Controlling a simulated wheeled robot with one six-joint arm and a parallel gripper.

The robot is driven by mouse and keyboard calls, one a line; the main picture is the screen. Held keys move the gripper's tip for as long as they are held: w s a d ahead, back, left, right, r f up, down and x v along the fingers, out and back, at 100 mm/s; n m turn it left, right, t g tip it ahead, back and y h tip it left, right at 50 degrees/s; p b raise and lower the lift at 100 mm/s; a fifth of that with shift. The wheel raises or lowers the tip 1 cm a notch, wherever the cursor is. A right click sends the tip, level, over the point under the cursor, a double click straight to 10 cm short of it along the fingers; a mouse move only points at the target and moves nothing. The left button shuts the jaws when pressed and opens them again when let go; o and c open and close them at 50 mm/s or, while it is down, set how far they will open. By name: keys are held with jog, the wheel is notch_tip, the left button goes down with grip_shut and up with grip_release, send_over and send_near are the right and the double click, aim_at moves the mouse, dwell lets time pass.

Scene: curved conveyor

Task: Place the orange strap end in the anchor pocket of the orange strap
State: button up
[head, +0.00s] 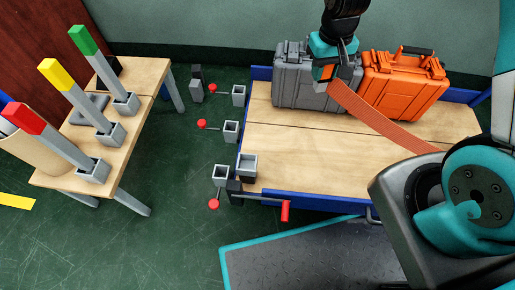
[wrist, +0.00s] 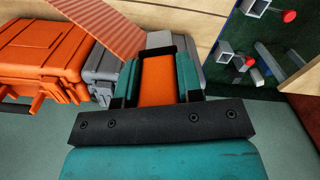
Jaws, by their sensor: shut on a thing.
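My gripper (head: 326,73) is shut on the orange strap end (wrist: 157,84), which sits between the two teal jaws in the wrist view. In the head view the strap end is over the grey case, above the platform. The orange strap (head: 380,119) runs from my gripper down to the right across the platform, and my arm hides its far end. Grey square open-topped pockets stand along the platform's left side: a back one (head: 239,96), a middle one (head: 231,132), and two at the front (head: 220,174) (head: 247,166). I cannot tell which belongs to the orange strap.
A grey case (head: 290,92) and an orange case (head: 405,91) stand at the back of the wooden platform (head: 300,155). Red-knobbed levers (head: 202,123) stick out beside the pockets. A left table (head: 62,171) holds red, yellow and green posts.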

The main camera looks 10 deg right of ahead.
jog(key=s+a+r+m, duration=0.15)
jog(key=s+a, duration=0.35)
jog(key=a, duration=0.6)
jog(key=s+a+r+m, duration=0.15)
jog(key=s+a, duration=0.25)
jog(key=a, duration=0.7)
jog(key=shift+m, duration=0.4)
jog(key=shift+s+f+b, duration=0.15)
jog(key=shift+f+b, duration=2.25)
jog(key=shift+f, duration=2.6)
jog(key=shift+s+f+b, duration=0.1)
jog(key=shift+f+b, duration=2.25)
jog(key=shift+f, duration=2.65)
jog(key=shift+f, duration=0.15)
jog(key=o, duration=1)
